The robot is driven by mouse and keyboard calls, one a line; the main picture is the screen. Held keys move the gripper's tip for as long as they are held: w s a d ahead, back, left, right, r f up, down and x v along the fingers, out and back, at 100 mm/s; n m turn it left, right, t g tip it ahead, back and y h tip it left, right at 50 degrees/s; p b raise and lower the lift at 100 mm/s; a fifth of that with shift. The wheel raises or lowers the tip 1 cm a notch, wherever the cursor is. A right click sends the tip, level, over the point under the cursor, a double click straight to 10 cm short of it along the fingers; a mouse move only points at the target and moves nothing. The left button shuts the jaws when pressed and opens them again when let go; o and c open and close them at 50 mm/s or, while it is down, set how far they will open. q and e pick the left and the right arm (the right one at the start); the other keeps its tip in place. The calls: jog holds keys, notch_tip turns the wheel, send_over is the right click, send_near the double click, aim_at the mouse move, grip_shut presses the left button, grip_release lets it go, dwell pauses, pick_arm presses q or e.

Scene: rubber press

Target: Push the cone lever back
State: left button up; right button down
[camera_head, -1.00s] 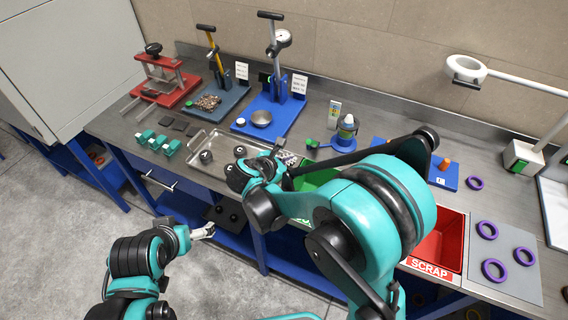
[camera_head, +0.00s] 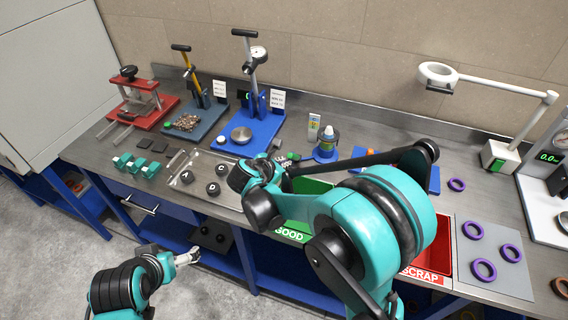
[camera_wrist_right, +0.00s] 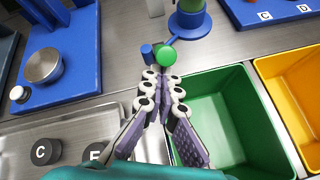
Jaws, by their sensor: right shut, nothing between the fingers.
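The cone lever is a short blue arm with a green ball knob (camera_wrist_right: 167,56), joined to a blue round base (camera_wrist_right: 189,24) in the right wrist view. In the head view its green knob (camera_head: 293,156) lies left of the blue cone holder (camera_head: 326,148), which has a white-topped bottle-like part. My right gripper (camera_wrist_right: 161,78) is shut and empty. Its fingertips are right at the near side of the knob; I cannot tell whether they touch. My left gripper (camera_head: 190,257) hangs low in front of the bench, away from the lever; its jaw state is unclear.
A green bin (camera_wrist_right: 217,118) and a yellow bin (camera_wrist_right: 298,88) lie right of the gripper. A metal tray (camera_wrist_right: 70,133) with black pucks is at left. A blue press base (camera_wrist_right: 62,75) stands behind it. A red scrap bin (camera_head: 437,250) is further right.

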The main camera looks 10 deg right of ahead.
jog(key=shift+w+d+r+p, duration=0.15)
jog(key=shift+r+p, duration=0.2)
jog(key=shift+r+g+y, duration=0.15)
jog(key=shift+g+y, duration=0.15)
jog(key=w+d+r+g+y+p, duration=0.4)
jog(key=w+d+g+p, duration=0.1)
jog(key=p, duration=0.4)
jog(key=w+g, duration=0.1)
jog(key=w, duration=0.1)
jog(key=shift+w+r+g+y, duration=0.25)
jog(key=shift+w+g+y, duration=0.05)
jog(key=shift+w, duration=0.1)
jog(key=shift+d, duration=0.2)
jog(key=shift+a, duration=0.1)
